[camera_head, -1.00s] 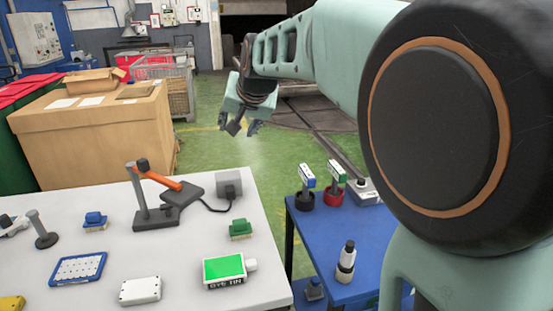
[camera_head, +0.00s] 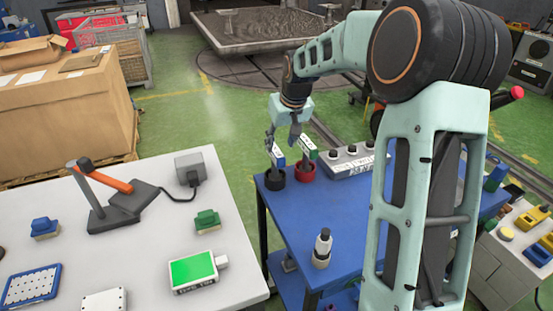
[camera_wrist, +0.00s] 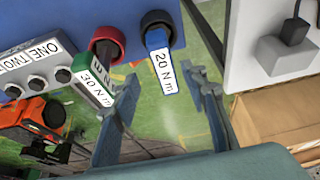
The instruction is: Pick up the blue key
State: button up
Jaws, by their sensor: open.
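The blue key (camera_head: 278,157), with a white label, stands upright in a black round holder (camera_head: 275,180) at the far left corner of the blue table. In the wrist view the blue key (camera_wrist: 160,62) reads "20 N m" and lies between my spread fingers. My gripper (camera_head: 283,140) is open, close above the key, with nothing held. It also shows in the wrist view (camera_wrist: 166,86). A green key (camera_wrist: 92,82) marked "30 N m" stands in a red holder (camera_wrist: 106,44) beside it, near one finger. Whether a finger touches either key cannot be told.
The blue table (camera_head: 290,218) also bears a grey button box (camera_head: 348,162) and a small black-and-white device (camera_head: 322,248). A white table (camera_head: 140,255) with a green-screen unit (camera_head: 193,272) stands at left.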

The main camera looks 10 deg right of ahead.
aim_at(275, 158)
jog(key=x, duration=0.9)
jog(key=shift+s+a, duration=0.1)
jog(key=shift+a, duration=0.2)
jog(key=shift+c, duration=0.3)
grip_shut()
